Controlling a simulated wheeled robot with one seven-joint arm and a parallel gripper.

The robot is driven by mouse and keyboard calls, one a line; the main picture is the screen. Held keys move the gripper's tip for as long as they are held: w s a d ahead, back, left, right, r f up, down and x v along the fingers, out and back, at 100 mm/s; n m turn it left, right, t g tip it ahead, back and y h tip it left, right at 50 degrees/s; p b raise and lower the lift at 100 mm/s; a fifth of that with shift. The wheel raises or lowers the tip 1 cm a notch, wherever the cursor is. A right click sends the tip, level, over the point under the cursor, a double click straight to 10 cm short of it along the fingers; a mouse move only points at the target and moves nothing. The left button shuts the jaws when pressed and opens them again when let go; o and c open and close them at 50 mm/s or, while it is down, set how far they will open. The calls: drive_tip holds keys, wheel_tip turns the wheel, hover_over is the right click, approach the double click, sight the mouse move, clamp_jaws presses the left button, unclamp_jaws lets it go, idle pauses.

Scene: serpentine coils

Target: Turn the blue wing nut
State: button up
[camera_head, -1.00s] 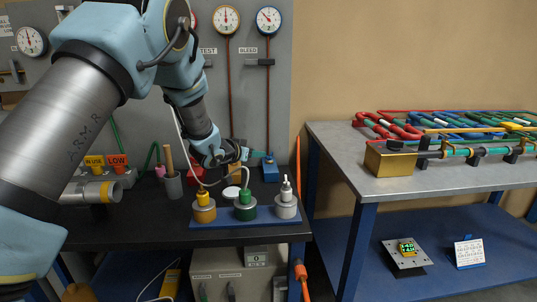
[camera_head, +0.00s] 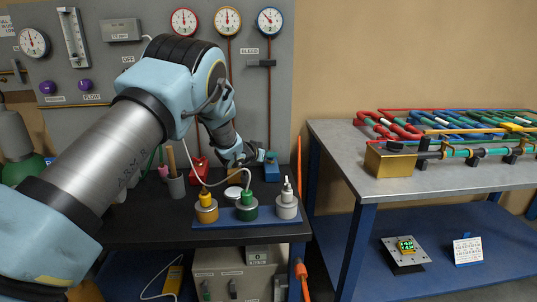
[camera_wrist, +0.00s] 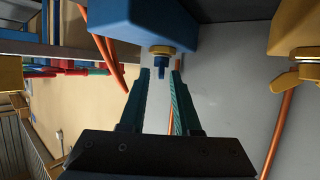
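The blue wing nut (camera_wrist: 161,65) shows in the wrist view as a small blue piece on a brass collar, at the face of a blue block (camera_wrist: 140,25). My gripper (camera_wrist: 160,78) is open, its two teal fingers apart, with the wing nut just past and between the fingertips. I cannot tell whether either finger touches it. In the head view my gripper (camera_head: 254,159) is close to the blue block (camera_head: 271,170) at the back of the black bench. The wing nut cannot be made out there.
In the wrist view a yellow wing nut (camera_wrist: 298,78) sits to the right, with orange hoses nearby. In the head view a blue tray (camera_head: 240,221) with several capped pots stands in front of my gripper. A red block (camera_head: 199,170) stands to its left.

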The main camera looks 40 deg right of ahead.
clamp_jaws()
